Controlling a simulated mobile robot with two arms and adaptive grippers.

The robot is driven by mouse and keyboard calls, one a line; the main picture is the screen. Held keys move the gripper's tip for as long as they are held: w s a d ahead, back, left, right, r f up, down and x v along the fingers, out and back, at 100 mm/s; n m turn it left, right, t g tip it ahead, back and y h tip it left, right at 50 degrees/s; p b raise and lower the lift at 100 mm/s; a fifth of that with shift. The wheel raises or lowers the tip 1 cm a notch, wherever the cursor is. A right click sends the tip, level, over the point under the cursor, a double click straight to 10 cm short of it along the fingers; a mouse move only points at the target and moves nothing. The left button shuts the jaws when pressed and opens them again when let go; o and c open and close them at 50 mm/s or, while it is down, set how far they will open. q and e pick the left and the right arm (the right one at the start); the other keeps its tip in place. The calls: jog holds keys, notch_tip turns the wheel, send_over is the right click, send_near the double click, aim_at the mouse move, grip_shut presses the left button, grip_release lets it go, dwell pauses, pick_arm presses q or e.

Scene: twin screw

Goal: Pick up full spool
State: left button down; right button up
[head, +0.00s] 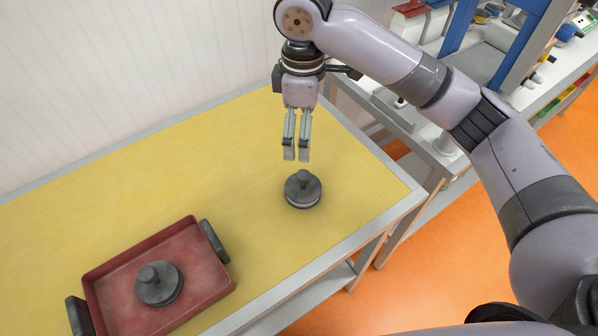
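A dark grey round spool (303,189) with a knob on top stands upright on the yellow table top, with a thin pale band near its base. A second, similar dark spool (159,284) stands in the red tray (205,277) at the lower left. I cannot tell from their looks which one is full. My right gripper (296,156) points down above and slightly behind the table spool, apart from it. Its two fingers show a narrow gap with nothing between them. My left gripper is not in view.
The yellow table (90,205) is clear between the tray and the wall. The tray has dark handles at both ends and sits near the table's front edge. A cluttered white bench (385,105) with a blue frame (525,45) stands at the back right.

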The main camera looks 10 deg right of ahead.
aim_at(303, 174)
jog(key=s+f, duration=0.2)
jog(key=f, duration=0.1)
jog(key=shift+s+p, duration=0.1)
jog(key=shift+p, duration=0.25)
notch_tip(303, 174, down, 4)
jog(key=shift+r+p, duration=0.15)
jog(key=shift+p, duration=0.15)
jog(key=f, duration=0.3)
jog(key=shift+w, duration=0.4)
jog(key=shift+f+p, duration=0.3)
jog(key=shift+f, duration=0.25)
jog(key=shift+s+f, duration=0.15)
jog(key=shift+f, duration=0.15)
notch_tip(303, 174, down, 4)
jog(key=shift+r+p, duration=0.2)
jog(key=shift+p, duration=0.6)
jog(key=shift+f, duration=0.45)
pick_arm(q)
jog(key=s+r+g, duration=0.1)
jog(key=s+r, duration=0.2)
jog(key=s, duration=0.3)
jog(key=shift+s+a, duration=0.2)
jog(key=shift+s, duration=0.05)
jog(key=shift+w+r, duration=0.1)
